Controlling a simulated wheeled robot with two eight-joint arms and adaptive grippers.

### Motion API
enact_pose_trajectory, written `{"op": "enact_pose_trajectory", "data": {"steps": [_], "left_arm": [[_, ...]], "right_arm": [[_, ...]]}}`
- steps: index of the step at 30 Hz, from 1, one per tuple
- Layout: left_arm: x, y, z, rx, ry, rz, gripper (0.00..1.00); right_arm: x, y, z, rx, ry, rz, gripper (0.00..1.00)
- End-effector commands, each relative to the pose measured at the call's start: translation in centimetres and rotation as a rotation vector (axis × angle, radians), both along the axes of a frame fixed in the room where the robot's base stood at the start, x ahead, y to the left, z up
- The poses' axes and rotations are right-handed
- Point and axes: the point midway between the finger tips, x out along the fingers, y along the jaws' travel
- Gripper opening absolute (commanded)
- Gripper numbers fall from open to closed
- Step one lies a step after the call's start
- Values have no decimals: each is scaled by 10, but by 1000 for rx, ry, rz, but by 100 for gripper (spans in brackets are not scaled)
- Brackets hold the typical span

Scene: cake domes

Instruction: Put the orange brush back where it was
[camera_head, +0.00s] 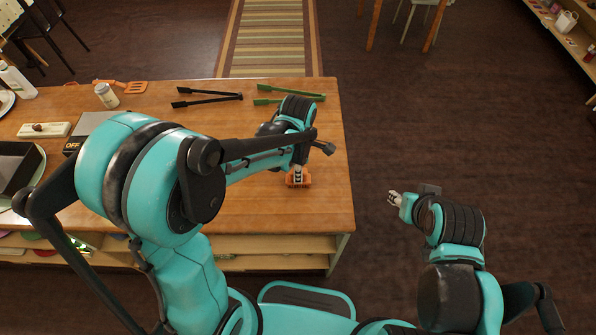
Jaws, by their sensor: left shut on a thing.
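The orange brush (304,182) is at the right part of the wooden table (250,212), under my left gripper (298,174). My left gripper is shut on the brush, and its fingers cover part of it. I cannot tell whether the brush touches the table top. My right gripper (394,198) is off the table's right side, above the dark floor, with no object seen in it. Its fingers are too small to tell whether they are open or shut.
Black tongs (208,97) and green tongs (290,93) lie near the far edge. An orange spatula (130,87), a small jar (106,95) and a white bottle (17,80) are at the left. The table top around the brush is clear.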

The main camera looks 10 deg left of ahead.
Motion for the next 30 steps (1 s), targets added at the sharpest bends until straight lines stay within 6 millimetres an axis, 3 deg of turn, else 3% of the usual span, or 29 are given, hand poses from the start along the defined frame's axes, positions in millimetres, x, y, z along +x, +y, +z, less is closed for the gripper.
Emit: {"op": "enact_pose_trajectory", "data": {"steps": [5, 6, 8, 9, 20, 23, 30], "left_arm": [[0, 0, -4, 0, 0, 0, 0], [0, 0, -4, 0, 0, 0, 24], [0, 0, -3, 0, 0, 0, 40], [0, 0, -3, 0, 0, 0, 42], [0, 0, 2, 0, 0, 0, 42], [0, 0, 16, 0, 0, 0, 42], [-1, 0, 71, 0, 0, 0, 42]], "right_arm": [[0, 0, -4, 0, 0, 0, 40], [0, 0, -4, 0, 0, 0, 40], [0, 0, -3, 0, 0, 0, 40], [0, 0, -3, 0, 0, 0, 40], [0, 0, 2, 0, 0, 0, 40], [0, 0, 6, 0, 0, 0, 40], [0, 0, 21, 0, 0, 0, 40]]}}
